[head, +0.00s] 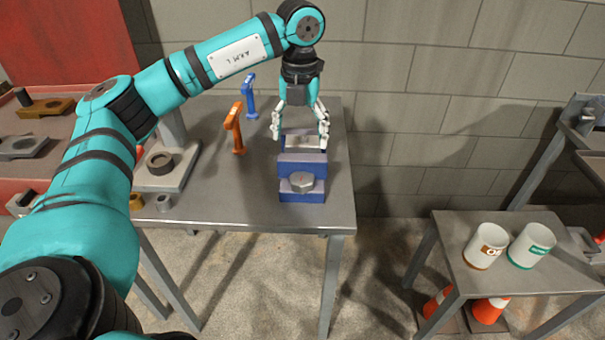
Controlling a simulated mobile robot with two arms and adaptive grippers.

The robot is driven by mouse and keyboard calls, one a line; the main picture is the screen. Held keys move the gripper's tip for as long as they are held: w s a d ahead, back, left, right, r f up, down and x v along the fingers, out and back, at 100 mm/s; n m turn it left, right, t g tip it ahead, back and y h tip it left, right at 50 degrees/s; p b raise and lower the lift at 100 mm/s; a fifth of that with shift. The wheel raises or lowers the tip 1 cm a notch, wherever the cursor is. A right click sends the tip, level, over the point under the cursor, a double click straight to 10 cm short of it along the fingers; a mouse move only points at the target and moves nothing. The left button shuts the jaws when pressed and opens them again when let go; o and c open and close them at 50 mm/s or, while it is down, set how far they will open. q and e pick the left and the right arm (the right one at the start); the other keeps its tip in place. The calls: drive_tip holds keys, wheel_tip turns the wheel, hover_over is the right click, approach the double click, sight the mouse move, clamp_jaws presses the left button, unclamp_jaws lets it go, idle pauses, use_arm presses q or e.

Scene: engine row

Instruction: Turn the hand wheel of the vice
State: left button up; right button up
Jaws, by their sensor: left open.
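The blue vice (287,196) stands on the metal table near its right end. My left gripper (301,136) points down above the back part of the vice. Its fingers are spread to either side, with a pale part of the vice showing between them. I cannot tell if the fingers touch it. The gripper is behind the wheel and apart from it. My right gripper is not in the picture.
An orange tool (235,128) and a blue tool (250,97) stand left of the vice. A press-like stand (170,178) is farther left. A lower table (520,286) at the right holds two white mugs (487,246), with orange cones below. A block wall is behind.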

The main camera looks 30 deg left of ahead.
use_arm(q)
hover_over(301, 178)
wheel_tip(301, 178, down, 4)
drive_tip(key=shift+f, duration=0.15)
wheel_tip(301, 178, down, 7)
drive_tip(key=shift+f+p, duration=0.2)
drive_tip(key=shift+p, duration=0.2)
drive_tip(key=shift+f, duration=0.5)
drive_tip(key=c, duration=1.2)
drive_tip(key=shift+f, duration=0.1)
drive_tip(key=shift+m, duration=0.8)
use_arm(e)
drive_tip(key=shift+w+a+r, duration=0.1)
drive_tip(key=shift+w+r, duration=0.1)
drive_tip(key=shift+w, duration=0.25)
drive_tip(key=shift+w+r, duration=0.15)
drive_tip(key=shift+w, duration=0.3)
